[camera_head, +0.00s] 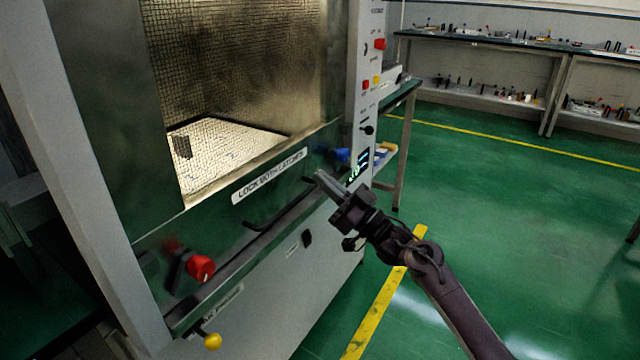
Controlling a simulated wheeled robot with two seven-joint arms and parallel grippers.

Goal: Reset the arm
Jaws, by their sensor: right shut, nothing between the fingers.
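My right gripper (325,182) is shut and empty. It points up and left in front of the machine's lower front, close to the right end of the "LOCK BOTH LATCHES" label (270,176). I cannot tell whether its tips touch the panel. My right arm (450,300) comes in from the bottom right. The machine (240,215) has a mesh-lined chamber with a small dark block (182,146) on its light floor. My left gripper is not in view.
A red knob (201,268) and a yellow ball knob (212,341) stick out at the lower left. A blue knob (341,155) is near my gripper. Benches (480,42) with small items stand at the back right. The green floor (500,220) at right is clear.

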